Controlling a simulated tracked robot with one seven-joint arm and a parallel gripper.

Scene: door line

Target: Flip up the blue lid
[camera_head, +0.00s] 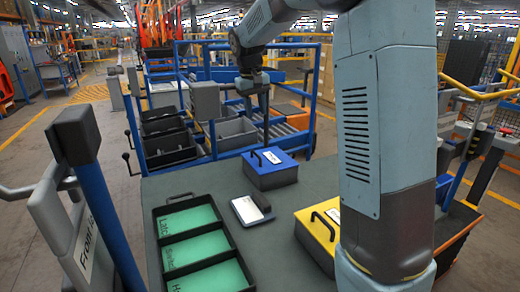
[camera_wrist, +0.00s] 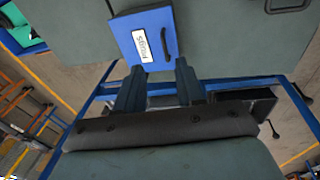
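The blue lid (camera_head: 270,160) lies flat and shut on a small dark box at the far side of the grey table. It has a white label and a dark bar handle (camera_head: 257,158). In the wrist view the blue lid (camera_wrist: 122,28) is at the top, with its handle (camera_wrist: 164,42) on the right part and the label beside it. My gripper (camera_head: 266,135) points down over or just behind the box. In the wrist view my gripper (camera_wrist: 157,72) has its two fingers apart with nothing between them, near the lid's lower edge. Whether a finger touches the lid is unclear.
A yellow-lidded box (camera_head: 316,232) with a handle stands at the right front, partly behind my arm. A white, dark-ended object (camera_head: 250,209) lies mid-table. A black tray (camera_head: 161,215) with green compartments is at the left. Blue-framed carts (camera_head: 222,152) stand beyond the table.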

